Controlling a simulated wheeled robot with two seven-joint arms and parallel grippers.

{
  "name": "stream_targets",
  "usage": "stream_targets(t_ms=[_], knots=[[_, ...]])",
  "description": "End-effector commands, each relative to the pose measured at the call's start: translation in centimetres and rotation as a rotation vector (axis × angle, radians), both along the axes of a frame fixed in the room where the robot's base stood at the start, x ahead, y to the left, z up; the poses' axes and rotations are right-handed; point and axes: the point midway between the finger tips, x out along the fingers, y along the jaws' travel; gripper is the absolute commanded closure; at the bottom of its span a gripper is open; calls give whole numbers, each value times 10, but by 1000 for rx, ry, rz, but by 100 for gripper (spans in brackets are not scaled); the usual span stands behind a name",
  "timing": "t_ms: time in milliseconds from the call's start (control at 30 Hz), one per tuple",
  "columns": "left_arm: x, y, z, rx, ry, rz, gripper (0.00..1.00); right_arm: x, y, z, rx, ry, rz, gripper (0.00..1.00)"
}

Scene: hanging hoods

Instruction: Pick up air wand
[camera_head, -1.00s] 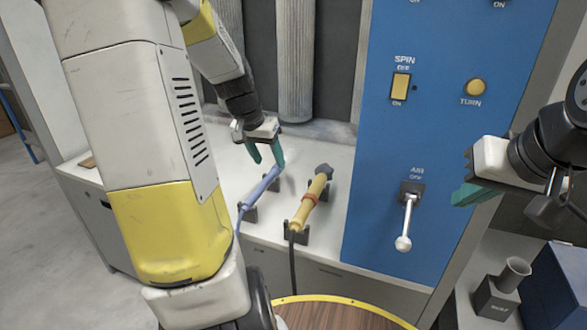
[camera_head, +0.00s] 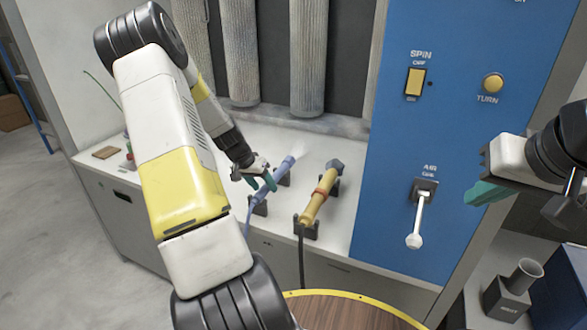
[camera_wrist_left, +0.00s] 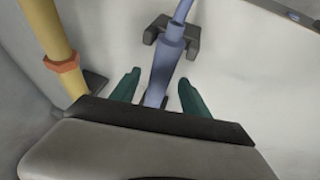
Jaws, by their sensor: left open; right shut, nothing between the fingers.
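The blue air wand (camera_head: 277,176) rests in its dark holders on the white counter, with its hose trailing off the front. In the left wrist view the wand (camera_wrist_left: 165,65) runs between the two green fingers of my left gripper (camera_wrist_left: 157,92), with a gap on each side. My left gripper (camera_head: 260,184) is open at the wand in the head view, its fingers partly overlapping it. My right gripper (camera_head: 482,193) is shut and empty at the right, in front of the blue panel.
A yellow wand (camera_head: 318,200) with a red band lies in holders right of the blue one. The blue panel (camera_head: 390,235) carries an air lever (camera_head: 417,220) and switches. A round wooden top (camera_head: 345,312) is at the bottom. Grey filter columns (camera_head: 309,60) hang behind.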

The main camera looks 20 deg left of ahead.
Motion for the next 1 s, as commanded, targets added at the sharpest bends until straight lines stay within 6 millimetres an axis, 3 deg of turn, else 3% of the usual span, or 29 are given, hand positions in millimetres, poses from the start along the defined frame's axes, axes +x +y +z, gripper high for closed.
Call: stream_targets(t_ms=[333,600,1000], knots=[[4,-2,-9,1,0,-1,46,0,0,0,0,0,0,100],[4,-2,-9,1,0,0,99,0,0,0,0,0,0,100],[4,-2,-6,2,-2,0,100,0,0,0,0,0,0,100]])
